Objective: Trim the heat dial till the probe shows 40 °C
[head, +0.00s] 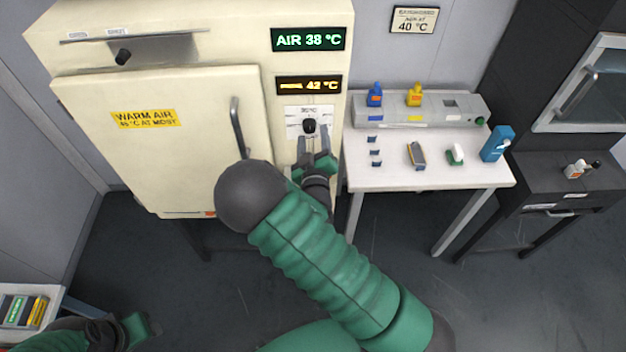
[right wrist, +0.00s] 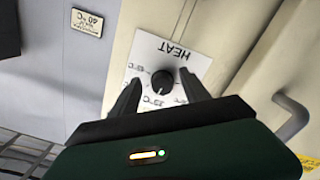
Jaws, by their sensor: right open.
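The heat dial (head: 309,126) is a black knob on a white scale plate on the cream cabinet's front. It also shows in the right wrist view (right wrist: 162,82), on a plate marked HEAT. My right gripper (head: 314,146) is just below the dial. In the right wrist view its open fingers (right wrist: 160,90) stand to either side of the knob with gaps; contact cannot be told. The green display (head: 308,39) reads AIR 38 °C. The amber display (head: 309,85) reads about 42 °C, its label too small to read. My left gripper (head: 140,326) is at the lower left, its fingers unclear.
The cabinet door (head: 160,140) is shut, with a grey handle (head: 238,128) left of the dial. A white table (head: 430,178) to the right holds bottles and small parts. A wall sign (head: 414,20) reads 40 °C. A tray (head: 22,310) stands lower left.

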